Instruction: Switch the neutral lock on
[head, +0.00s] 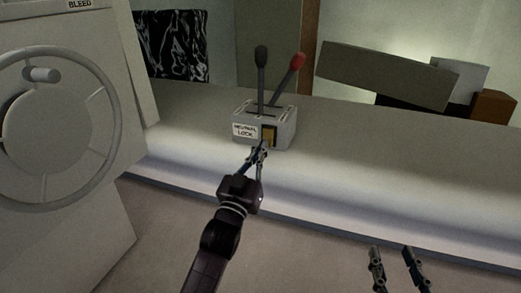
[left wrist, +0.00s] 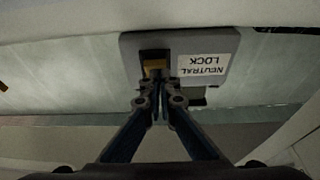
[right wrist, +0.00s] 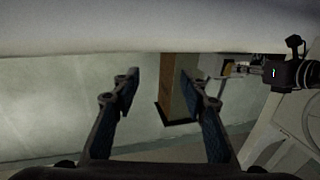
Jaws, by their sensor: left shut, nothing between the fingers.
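The grey throttle box (head: 279,113) stands on the counter, with a white label reading NEUTRAL LOCK (head: 245,131) on its front. Beside the label is the amber lock switch (head: 269,133); in the left wrist view the switch (left wrist: 154,64) sits in a dark recess. My left gripper (head: 259,149) is shut and empty, its tips in front of the box at the switch. In the left wrist view the fingertips (left wrist: 160,77) overlap the switch's edge; I cannot tell whether they touch it. My right gripper (head: 394,250) is open and empty, low in front of the counter.
A black-knobbed lever (head: 261,70) and a red-knobbed lever (head: 287,77) rise from the box. A white cabinet with a handwheel (head: 115,128) stands at the left. The counter (head: 400,150) is clear right of the box.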

